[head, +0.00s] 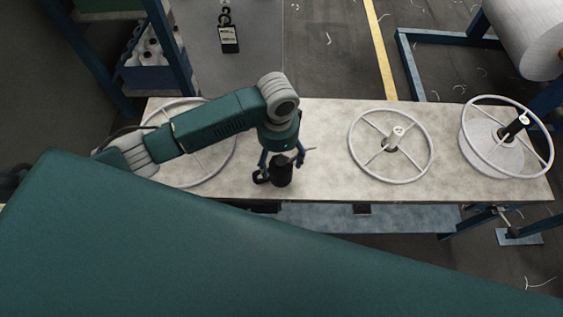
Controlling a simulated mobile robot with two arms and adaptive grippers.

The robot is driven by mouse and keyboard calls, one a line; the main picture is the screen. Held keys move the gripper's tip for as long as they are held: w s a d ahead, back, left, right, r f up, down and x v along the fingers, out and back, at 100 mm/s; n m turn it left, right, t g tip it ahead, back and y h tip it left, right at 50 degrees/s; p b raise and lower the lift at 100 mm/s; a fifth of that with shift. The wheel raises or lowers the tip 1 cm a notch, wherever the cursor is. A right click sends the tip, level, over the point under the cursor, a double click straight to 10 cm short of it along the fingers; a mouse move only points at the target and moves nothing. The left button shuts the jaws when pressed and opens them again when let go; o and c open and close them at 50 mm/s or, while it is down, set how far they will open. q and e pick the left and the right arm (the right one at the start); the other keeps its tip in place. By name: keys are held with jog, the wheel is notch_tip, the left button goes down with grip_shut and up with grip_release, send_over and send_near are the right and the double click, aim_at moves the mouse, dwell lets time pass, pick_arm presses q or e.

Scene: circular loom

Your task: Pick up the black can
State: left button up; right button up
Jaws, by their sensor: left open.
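The black can (282,176) stands upright on the light table (320,130), near its front edge. My left gripper (281,160) points down at the can from above, with its fingers spread. The gripper covers the top of the can, so I cannot tell whether the fingers touch it. A small dark round part (261,177) shows just left of the can, and its nature is unclear. My right gripper is not in view.
A white spoked wheel (430,150) lies right of the can. Another wheel (551,160) with a white spool is at the right end. A third wheel (233,150) lies partly under my left arm. Bare tabletop separates the can from the middle wheel.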

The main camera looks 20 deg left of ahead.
aim_at(278, 164)
pick_arm(q)
jog(key=f, duration=0.2)
jog(key=shift+s+f, duration=0.35)
jog(key=shift+f, duration=0.35)
notch_tip(278, 164, down, 5)
jog(key=shift+w+d+r+p, duration=0.1)
jog(key=shift+w+p, duration=0.05)
jog(key=shift+p, duration=0.6)
jog(key=c, duration=1.5)
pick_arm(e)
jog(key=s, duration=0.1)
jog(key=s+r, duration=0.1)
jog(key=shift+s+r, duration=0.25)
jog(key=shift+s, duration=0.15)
